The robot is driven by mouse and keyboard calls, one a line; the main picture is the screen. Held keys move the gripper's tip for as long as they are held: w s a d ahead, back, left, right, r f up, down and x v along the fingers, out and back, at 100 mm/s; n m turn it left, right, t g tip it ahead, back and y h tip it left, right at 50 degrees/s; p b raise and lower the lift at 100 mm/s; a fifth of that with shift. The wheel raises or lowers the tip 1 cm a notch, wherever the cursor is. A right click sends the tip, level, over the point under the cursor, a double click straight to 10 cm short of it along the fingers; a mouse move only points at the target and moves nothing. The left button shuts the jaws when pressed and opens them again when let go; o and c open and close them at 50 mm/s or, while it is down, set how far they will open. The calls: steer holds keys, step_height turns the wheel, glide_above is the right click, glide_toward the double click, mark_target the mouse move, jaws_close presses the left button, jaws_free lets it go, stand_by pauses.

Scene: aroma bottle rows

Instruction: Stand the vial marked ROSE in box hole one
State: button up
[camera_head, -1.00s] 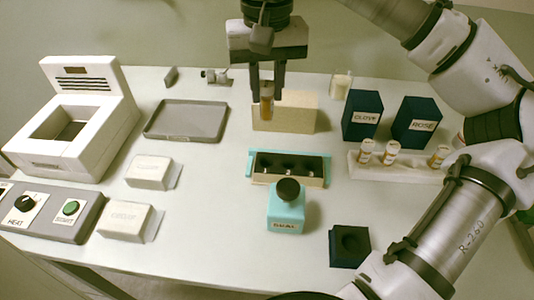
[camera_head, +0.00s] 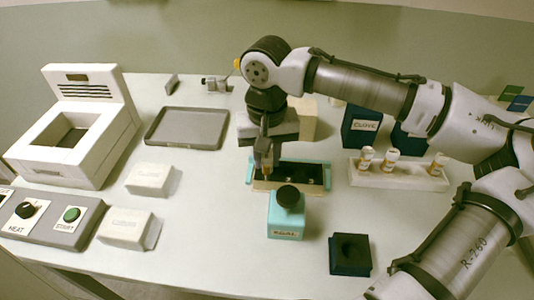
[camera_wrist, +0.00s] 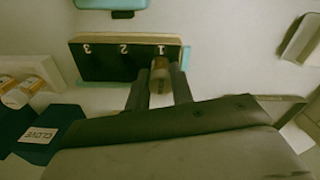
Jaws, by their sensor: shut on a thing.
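The vial (camera_wrist: 160,68) is between the two fingers of my gripper (camera_wrist: 160,88) in the wrist view; its label cannot be read. In the head view my gripper (camera_head: 264,160) is shut on it, above the left end of the dark box (camera_head: 311,173). In the wrist view the box (camera_wrist: 98,66) shows the numbers 3, 2 and 1 from left to right. The vial is at the number 1 end, upright in the head view. Hole one is hidden by the vial and fingers, so I cannot tell whether the vial's foot is inside it.
A teal stamp-like block (camera_head: 286,215) stands just before the box. A white rack (camera_head: 405,180) with three vials is at right, near a dark CLOVE block (camera_head: 361,126). A dark holed block (camera_head: 350,254) is front right. A grey tray (camera_head: 187,128) lies back left.

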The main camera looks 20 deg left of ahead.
mark_target(267, 156)
steer(key=shift+f, duration=0.15)
steer(key=o, duration=1)
step_height(267, 156, up, 12)
steer(key=shift+r, duration=0.25)
